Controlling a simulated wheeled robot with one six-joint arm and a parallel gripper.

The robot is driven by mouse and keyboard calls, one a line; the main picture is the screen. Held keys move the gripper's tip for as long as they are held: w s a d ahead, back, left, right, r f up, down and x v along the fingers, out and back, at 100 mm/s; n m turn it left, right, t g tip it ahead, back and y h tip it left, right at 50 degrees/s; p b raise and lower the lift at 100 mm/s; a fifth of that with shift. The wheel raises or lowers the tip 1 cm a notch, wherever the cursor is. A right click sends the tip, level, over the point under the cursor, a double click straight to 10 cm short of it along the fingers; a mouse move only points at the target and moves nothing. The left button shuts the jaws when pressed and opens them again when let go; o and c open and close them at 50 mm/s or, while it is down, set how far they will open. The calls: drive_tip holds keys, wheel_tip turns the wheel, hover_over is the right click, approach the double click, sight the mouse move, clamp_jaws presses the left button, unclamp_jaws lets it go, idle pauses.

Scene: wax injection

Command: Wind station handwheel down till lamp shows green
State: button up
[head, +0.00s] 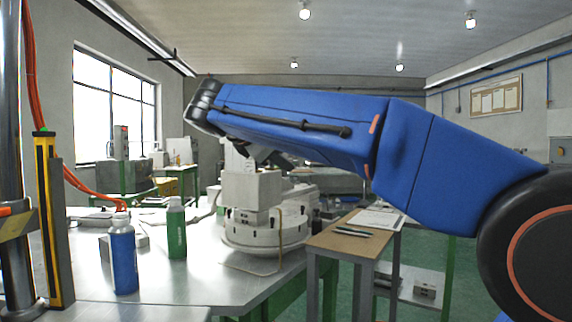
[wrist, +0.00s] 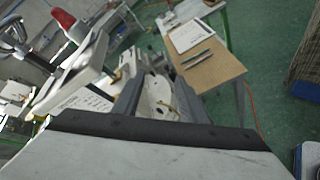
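A chrome handwheel (wrist: 14,36) shows at the upper left edge of the wrist view, partly cut off by the frame. A red domed part (wrist: 63,19), which may be the lamp, stands just right of it; no green light shows. My gripper (wrist: 161,88) is open in the wrist view, with two dark fingers apart and nothing held between them. A white machine part (wrist: 155,95) lies beyond the gap. The handwheel is to the left of my gripper and apart from it. In the head view my blue arm crosses the middle, and I cannot make out the handwheel there.
A white round machine base (head: 262,236) stands on the metal bench (head: 190,285). A blue bottle (head: 123,255) and a green bottle (head: 176,230) stand at its left. A wooden-topped side table (head: 350,240) with pens and a clipboard (head: 375,219) is at the right. Green floor is open beyond.

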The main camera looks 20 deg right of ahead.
drive_tip(key=shift+s+d+f+n, duration=0.35)
drive_tip(key=shift+s+f+n, duration=0.4)
drive_tip(key=shift+s+n, duration=0.05)
